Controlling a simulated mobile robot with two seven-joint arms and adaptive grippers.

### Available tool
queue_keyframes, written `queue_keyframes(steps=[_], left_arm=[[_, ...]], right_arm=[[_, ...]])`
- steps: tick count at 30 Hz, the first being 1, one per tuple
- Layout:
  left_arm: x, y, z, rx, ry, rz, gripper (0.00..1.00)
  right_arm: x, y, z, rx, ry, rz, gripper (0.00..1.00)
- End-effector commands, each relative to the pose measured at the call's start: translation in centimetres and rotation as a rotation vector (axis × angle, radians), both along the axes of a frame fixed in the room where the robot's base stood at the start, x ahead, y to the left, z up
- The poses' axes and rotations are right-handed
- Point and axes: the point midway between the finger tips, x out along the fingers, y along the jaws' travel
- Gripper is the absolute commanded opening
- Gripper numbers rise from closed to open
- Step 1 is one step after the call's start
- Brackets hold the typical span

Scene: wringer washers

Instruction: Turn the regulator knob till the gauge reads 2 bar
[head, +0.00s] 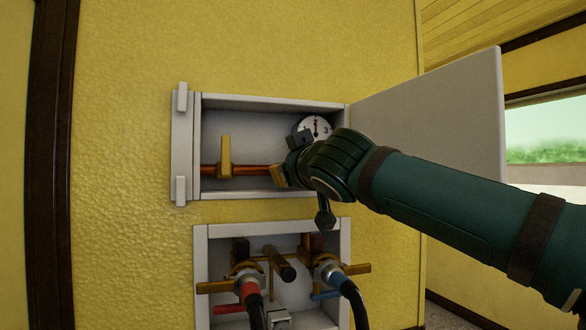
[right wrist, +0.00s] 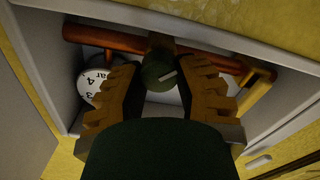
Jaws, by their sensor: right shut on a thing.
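The regulator knob (right wrist: 154,80), dark green with a pale mark, sits between the brown toothed fingers of my right gripper (right wrist: 158,72) in the right wrist view. The right gripper is shut on it; in the head view the gripper (head: 287,158) hides the knob. The white round gauge (head: 317,127) is partly covered by my wrist in the head view. Its red needle points about straight up, between the 1 and the 3; I cannot read the 2. Part of its dial (right wrist: 93,87) shows in the right wrist view. My left gripper is not in view.
The upper wall box (head: 245,103) stands open, its door (head: 440,112) swung right behind my arm. A copper pipe (head: 238,170) with a brass lever (head: 225,157) crosses it. Below, another box (head: 201,250) holds taps with a red-ended hose (head: 250,290) and a blue-ended one (head: 340,282).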

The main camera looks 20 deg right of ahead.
Motion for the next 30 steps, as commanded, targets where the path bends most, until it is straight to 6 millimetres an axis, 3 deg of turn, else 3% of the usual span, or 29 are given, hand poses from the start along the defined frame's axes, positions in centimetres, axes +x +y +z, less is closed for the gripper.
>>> queue_keyframes(steps=[9,10,12,23,30], left_arm=[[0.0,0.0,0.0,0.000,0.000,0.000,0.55],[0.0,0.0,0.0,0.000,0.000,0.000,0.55],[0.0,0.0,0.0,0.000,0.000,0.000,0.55],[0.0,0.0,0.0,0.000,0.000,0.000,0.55],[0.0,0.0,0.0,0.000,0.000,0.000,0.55]], right_arm=[[0.0,0.0,0.2,0.000,-0.004,0.001,0.00],[0.0,0.0,0.2,0.000,-0.004,0.001,0.44],[0.0,0.0,0.2,0.000,-0.004,0.001,0.64],[-0.3,0.0,0.1,0.000,-0.002,0.001,0.64],[-3.8,-0.2,0.2,-0.001,-0.005,0.000,0.64]])
